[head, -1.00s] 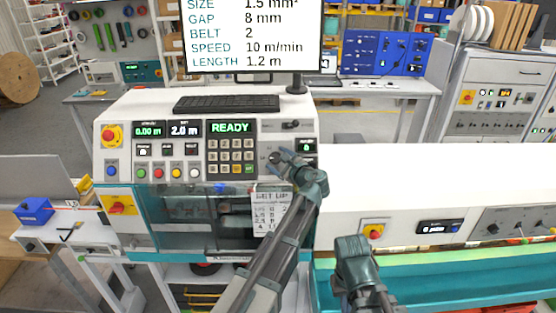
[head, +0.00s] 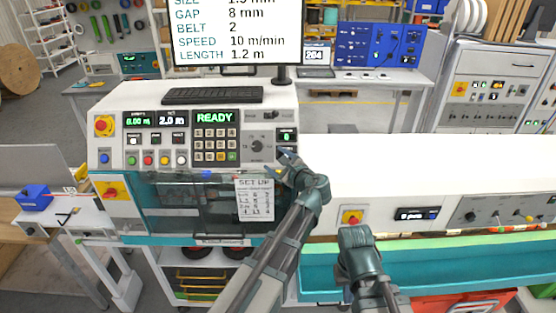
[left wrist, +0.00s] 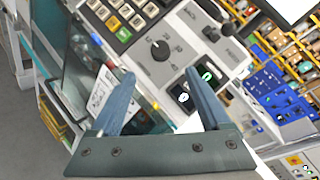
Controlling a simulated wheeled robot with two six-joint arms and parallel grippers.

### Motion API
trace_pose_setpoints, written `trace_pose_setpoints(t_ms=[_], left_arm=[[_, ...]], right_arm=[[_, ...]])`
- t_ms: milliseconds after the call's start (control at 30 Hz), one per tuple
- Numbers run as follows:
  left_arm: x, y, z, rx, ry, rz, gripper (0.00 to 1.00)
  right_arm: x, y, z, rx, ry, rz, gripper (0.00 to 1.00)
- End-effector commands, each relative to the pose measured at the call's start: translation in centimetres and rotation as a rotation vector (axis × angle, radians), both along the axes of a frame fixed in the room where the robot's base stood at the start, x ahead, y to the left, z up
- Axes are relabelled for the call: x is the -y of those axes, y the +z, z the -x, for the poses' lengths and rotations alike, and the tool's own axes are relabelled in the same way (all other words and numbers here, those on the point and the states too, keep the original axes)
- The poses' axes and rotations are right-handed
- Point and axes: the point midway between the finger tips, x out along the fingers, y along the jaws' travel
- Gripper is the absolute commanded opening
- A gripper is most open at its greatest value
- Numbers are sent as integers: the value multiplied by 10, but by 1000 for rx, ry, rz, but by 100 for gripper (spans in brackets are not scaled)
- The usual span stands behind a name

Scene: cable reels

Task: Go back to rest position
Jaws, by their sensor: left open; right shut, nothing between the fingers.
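My left gripper (head: 286,158) is in front of the right end of the machine's control panel (head: 200,138), just below and right of the rotary knob (head: 257,146). In the left wrist view its two blue fingers (left wrist: 165,105) are apart with nothing between them, and the knob (left wrist: 160,50) shows beyond them, clear of the fingers. My right gripper (head: 355,238) is lower and to the right, in front of the machine's long white front; it is shut and empty, and its fingertips are hard to make out.
A keyboard (head: 213,96) lies on the machine top under a monitor (head: 237,32). A set-up card (head: 260,199) hangs on the clear cover. A teal trough (head: 450,262) runs along the lower right. A blue block (head: 33,198) sits on the left bench.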

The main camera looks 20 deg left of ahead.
Motion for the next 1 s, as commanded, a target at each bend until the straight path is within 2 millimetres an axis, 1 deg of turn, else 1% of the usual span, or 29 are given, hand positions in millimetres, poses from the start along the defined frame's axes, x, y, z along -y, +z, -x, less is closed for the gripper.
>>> trace_pose_setpoints(t_ms=[100, 167, 267, 300, 367, 400, 467, 500, 567, 600, 667, 700, 800, 833, 900, 1000], left_arm=[[0, -4, 1, 1, 4, 9, 80], [1, -15, 7, 7, 15, 45, 80], [5, -57, 27, 27, 70, 184, 80], [8, -80, 39, 36, 105, 267, 80], [15, -119, 60, 49, 173, 405, 80], [21, -145, 75, 54, 224, 499, 80], [32, -181, 98, 58, 305, 633, 80], [40, -205, 113, 57, 362, 717, 80], [54, -239, 138, 49, 453, 839, 80], [64, -260, 154, 41, 518, 913, 80], [80, -290, 179, 24, 615, 1014, 80], [91, -307, 195, 10, 681, 1074, 80], [116, -342, 233, -30, 834, 1193, 80], [122, -350, 243, -42, 875, 1219, 80], [136, -364, 262, -69, 959, 1269, 80], [150, -375, 282, -100, 1048, 1311, 80]], right_arm=[[0, -2, 0, 0, 0, 0, 0], [0, -9, 0, 0, 1, 0, 0], [0, -32, 0, 0, 2, 1, 0], [0, -44, 0, 1, 3, 1, 0], [0, -63, 0, 1, 5, 0, 0], [0, -76, 0, 1, 6, 0, 0], [0, -93, 0, 2, 8, 1, 0], [0, -104, 0, 2, 9, 1, 0], [0, -121, 0, 2, 11, 2, 0], [0, -132, 0, 2, 12, 2, 0], [0, -148, -1, 2, 14, 2, 0], [0, -158, -1, 2, 15, 1, 0], [1, -179, -1, 2, 18, 2, 0], [0, -184, -1, 3, 19, 2, 0], [1, -194, -1, 3, 20, 2, 0], [1, -202, -1, 3, 23, 3, 0]])
